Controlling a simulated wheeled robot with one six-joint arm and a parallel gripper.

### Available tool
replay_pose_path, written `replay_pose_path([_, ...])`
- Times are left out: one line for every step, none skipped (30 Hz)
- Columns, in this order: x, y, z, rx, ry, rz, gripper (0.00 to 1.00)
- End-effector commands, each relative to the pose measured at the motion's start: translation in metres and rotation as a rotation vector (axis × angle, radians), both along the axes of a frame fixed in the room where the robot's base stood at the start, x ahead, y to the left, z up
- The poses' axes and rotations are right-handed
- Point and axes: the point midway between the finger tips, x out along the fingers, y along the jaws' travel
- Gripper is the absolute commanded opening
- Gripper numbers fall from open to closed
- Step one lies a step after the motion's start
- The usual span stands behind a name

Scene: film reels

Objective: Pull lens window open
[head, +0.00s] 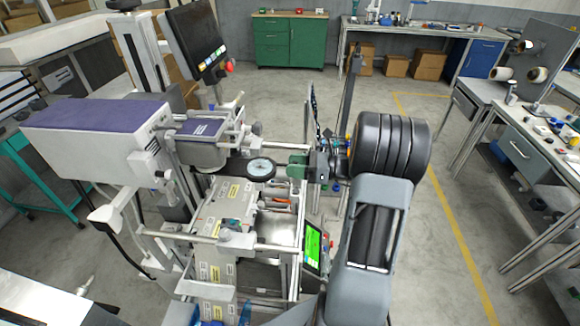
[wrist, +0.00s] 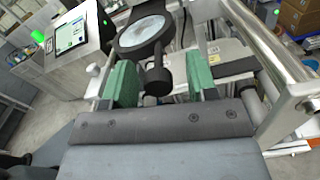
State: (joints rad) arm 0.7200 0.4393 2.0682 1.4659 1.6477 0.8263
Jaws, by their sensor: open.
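The lens window is a round glass disc in a thick black ring (head: 261,169), on the machine left of my gripper in the head view. In the wrist view the lens window (wrist: 143,33) is at top centre, with a short black handle ending in a knob (wrist: 158,82) pointing toward me. My gripper (wrist: 160,78) is open, its two green fingers on either side of the knob with gaps between. In the head view my gripper (head: 297,167) is just right of the ring, and the handle is hard to make out there. I cannot tell how far the knob reaches between the fingers.
A metal rail (wrist: 268,45) runs close to the right finger in the wrist view. A green-lit screen (head: 313,247) stands on the machine's near side. A dark monitor (head: 196,40) is above and behind. Workbenches line the right; the floor between is clear.

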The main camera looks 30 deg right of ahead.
Motion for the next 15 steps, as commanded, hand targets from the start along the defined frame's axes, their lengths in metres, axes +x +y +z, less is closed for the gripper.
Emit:
replay_pose_path([-0.001,-0.001,0.0,0.0,0.0,0.0,0.53])
replay_pose_path([-0.001,-0.002,0.0,0.0,0.0,-0.001,0.53])
replay_pose_path([-0.003,-0.005,-0.001,-0.001,-0.001,-0.002,0.53])
replay_pose_path([-0.004,-0.007,-0.001,-0.001,-0.001,-0.002,0.53])
replay_pose_path([-0.006,-0.01,-0.001,-0.001,-0.001,-0.002,0.53])
replay_pose_path([-0.009,-0.015,-0.002,-0.001,-0.002,-0.004,0.53])
replay_pose_path([-0.012,-0.02,-0.002,-0.001,-0.002,-0.004,0.53])
replay_pose_path([-0.015,-0.024,-0.002,-0.002,-0.001,-0.005,0.53])
replay_pose_path([-0.02,-0.032,-0.002,-0.001,-0.002,-0.006,0.53])
replay_pose_path([-0.023,-0.037,-0.002,-0.001,-0.002,-0.007,0.53])
replay_pose_path([-0.027,-0.043,-0.003,-0.001,-0.001,-0.007,0.53])
replay_pose_path([-0.032,-0.05,-0.003,-0.001,-0.001,-0.007,0.53])
replay_pose_path([-0.035,-0.055,-0.003,-0.001,-0.002,-0.005,0.53])
replay_pose_path([-0.038,-0.06,-0.003,-0.002,-0.001,-0.006,0.53])
replay_pose_path([-0.043,-0.067,-0.002,-0.001,-0.002,-0.005,0.53])
